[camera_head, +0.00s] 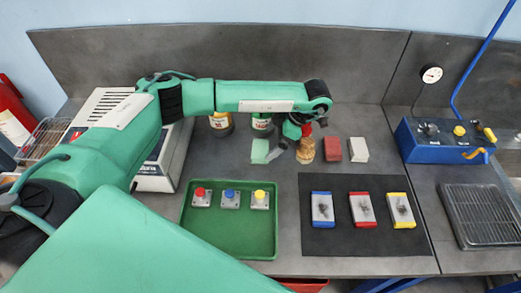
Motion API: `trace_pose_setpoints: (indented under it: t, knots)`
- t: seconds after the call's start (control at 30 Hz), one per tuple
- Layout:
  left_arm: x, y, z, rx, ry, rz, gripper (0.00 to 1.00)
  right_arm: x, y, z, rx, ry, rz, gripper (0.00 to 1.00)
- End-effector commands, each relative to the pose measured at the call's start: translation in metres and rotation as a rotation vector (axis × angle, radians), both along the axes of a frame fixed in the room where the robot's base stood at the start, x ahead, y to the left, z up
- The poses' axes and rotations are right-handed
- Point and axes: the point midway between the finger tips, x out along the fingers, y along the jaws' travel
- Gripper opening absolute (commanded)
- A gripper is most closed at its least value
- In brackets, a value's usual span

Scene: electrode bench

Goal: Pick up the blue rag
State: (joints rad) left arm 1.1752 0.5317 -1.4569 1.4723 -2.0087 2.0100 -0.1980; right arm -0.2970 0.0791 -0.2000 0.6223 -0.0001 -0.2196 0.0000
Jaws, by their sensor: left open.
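I cannot make out a blue rag in the head view; the arm hides part of the bench. My left gripper (291,149) is open and points down at the back of the bench, at the end of the green arm. It is between a pale green block (260,147) on its left and a tan, rounded object (305,152) on its right. Whether its fingers touch either one I cannot tell. Nothing shows held in it. My right gripper is out of view.
A red block (331,149) and a white block (358,150) stand to the right. A green tray (230,244) holds three coloured-button pieces. A dark mat (365,238) bears three coloured holders. A blue gauge box (430,152) is at right. Jars (221,124) stand behind.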

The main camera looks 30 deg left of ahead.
Motion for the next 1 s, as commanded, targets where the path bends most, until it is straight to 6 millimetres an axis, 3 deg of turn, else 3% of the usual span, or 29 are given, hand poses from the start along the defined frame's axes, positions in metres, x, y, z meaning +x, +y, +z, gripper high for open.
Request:
trace_pose_setpoints:
  t: [0.43, 0.7, 0.93, 1.0]
  knots:
    - [-0.012, 0.025, -0.034, 0.0, 0.001, 0.002, 1.0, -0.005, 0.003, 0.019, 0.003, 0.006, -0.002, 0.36]
    - [-0.013, 0.026, -0.038, 0.0, 0.001, 0.001, 1.0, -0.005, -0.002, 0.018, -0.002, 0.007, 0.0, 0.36]
    - [-0.013, 0.026, -0.038, 0.0, 0.001, 0.001, 0.57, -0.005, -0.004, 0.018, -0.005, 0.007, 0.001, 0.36]
    - [-0.013, 0.026, -0.038, 0.0, 0.001, 0.001, 0.52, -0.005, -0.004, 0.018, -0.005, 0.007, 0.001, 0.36]
